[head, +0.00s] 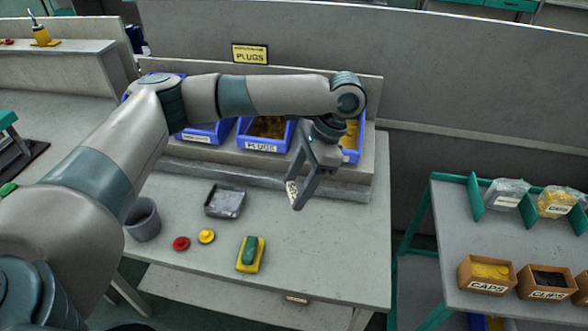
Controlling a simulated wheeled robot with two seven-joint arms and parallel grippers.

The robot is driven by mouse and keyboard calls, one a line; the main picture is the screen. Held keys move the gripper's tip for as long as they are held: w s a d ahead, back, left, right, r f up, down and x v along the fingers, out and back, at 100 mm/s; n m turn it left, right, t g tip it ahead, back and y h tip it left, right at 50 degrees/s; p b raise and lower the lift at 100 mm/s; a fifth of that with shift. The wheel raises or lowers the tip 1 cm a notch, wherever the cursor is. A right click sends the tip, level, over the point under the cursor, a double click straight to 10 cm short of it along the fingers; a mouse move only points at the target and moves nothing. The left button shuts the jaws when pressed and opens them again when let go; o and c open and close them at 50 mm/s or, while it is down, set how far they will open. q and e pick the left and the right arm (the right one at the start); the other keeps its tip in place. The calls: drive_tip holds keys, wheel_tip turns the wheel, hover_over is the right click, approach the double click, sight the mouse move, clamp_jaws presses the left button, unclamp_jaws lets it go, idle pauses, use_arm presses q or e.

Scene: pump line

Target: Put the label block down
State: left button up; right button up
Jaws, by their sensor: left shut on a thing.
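My left gripper (299,191) hangs over the table (340,240), pointing down, in front of the blue bins. It is shut on a small whitish block with dark marks, which I take to be the label block (291,188). The block shows at the left side of the fingers and is partly hidden by them. I cannot tell whether it touches the table. My right gripper is not in view.
A grey tray (224,201), a grey cup (143,219), a red cap (181,244), a yellow cap (207,236) and a green-and-yellow piece (250,254) lie to the left. A blue PLUGS bin (262,144) stands behind. The table's front right is clear.

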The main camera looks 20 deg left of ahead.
use_arm(q)
drive_tip(key=s+d+n+g+h, duration=0.1)
drive_tip(key=s+d+n+h, duration=0.1)
drive_tip(key=s+n, duration=0.6)
drive_tip(key=shift+s+d+n+g+h+b, duration=0.15)
drive_tip(key=shift+s+n+g+h+b, duration=0.15)
drive_tip(key=shift+n+h, duration=0.6)
